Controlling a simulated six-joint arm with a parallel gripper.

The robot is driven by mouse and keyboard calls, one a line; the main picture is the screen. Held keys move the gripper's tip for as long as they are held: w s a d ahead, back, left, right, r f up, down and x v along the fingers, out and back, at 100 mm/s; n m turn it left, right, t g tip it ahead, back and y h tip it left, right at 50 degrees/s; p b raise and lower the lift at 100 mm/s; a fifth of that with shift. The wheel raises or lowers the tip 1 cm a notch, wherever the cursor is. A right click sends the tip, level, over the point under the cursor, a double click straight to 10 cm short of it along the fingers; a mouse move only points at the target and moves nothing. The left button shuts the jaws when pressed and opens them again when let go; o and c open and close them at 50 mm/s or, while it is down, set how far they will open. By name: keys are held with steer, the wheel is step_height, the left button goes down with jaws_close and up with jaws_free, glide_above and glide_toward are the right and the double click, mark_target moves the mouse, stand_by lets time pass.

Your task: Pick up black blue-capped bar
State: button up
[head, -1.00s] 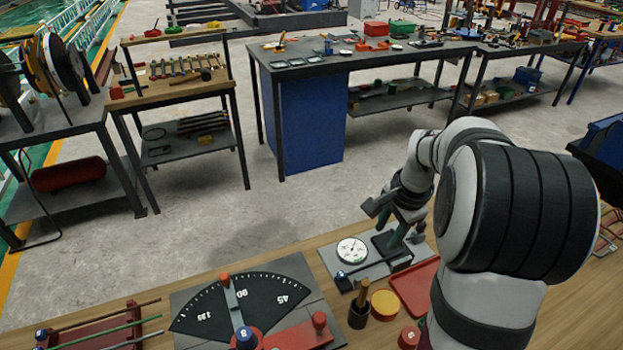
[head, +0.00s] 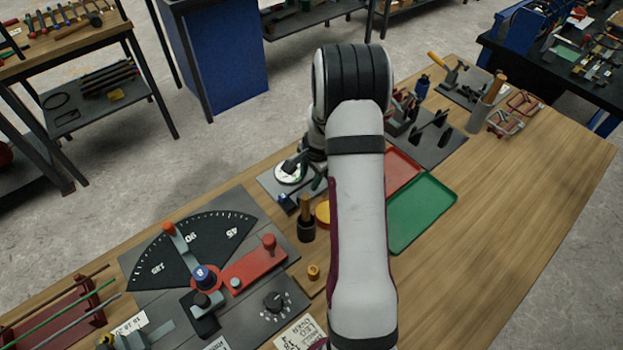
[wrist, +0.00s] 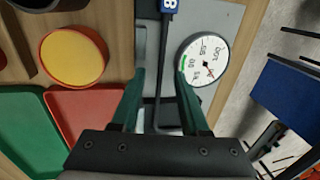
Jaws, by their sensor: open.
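The black bar (wrist: 161,60) has a blue cap (wrist: 170,8) marked 8 and lies on the grey plate of the dial gauge in the wrist view. It runs down the picture and bends near my gripper's palm. My gripper (wrist: 159,78) is open, with one dark green finger on each side of the bar; gaps show on both sides. I cannot tell the height of the fingertips above the plate. In the head view the blue cap (head: 283,201) shows at the plate's near edge, while my arm hides most of the gripper.
The white dial (wrist: 203,60) is close beside the right finger. A yellow-topped round container (wrist: 74,56), a red tray (wrist: 88,118) and a green tray (wrist: 25,130) lie to the left. The bending plate with its angle scale (head: 190,250) is left in the head view. Bare wood lies right (head: 500,200).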

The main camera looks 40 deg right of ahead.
jaws_close()
stand_by(1.4)
